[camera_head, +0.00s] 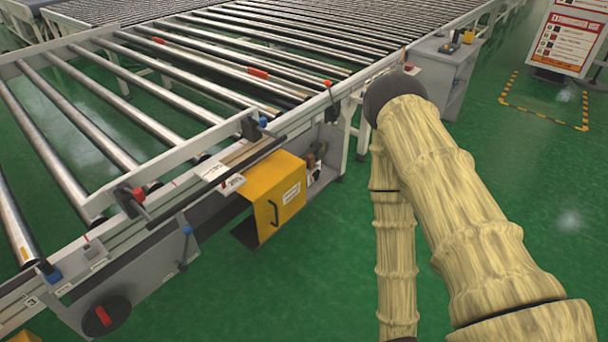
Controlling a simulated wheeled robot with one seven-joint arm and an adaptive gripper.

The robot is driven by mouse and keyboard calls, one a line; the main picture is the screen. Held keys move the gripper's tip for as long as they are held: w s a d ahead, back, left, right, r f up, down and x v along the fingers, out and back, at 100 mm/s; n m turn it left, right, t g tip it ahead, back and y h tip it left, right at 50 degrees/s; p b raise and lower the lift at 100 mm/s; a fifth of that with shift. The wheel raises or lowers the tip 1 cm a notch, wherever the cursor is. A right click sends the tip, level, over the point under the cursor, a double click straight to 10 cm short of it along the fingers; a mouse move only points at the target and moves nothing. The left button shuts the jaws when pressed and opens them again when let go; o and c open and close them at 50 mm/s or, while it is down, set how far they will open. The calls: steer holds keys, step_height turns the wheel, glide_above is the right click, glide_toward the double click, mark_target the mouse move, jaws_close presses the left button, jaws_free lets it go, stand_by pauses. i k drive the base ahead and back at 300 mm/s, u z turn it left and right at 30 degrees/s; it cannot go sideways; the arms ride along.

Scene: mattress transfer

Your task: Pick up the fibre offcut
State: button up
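I cannot make out a fibre offcut for certain in this view. My arm, in a pale yellow ribbed cover, fills the right side. It rises from the lower right to a dark elbow and then drops toward the bottom edge. My gripper is out of view, and whether it holds anything does not show. Small red pieces (257,73) show among the rollers, but I cannot tell what they are.
A roller conveyor (190,140) spans the left and back. A yellow box (279,196) hangs on its near side. A grey cabinet (440,75) stands at its right end. A sign board (568,42) stands at the upper right. Green floor (320,270) is open in front.

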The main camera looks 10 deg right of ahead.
mark_target(310, 158)
steer(key=z, duration=0.35)
steer(key=i, duration=1.05)
steer(key=u, duration=0.35)
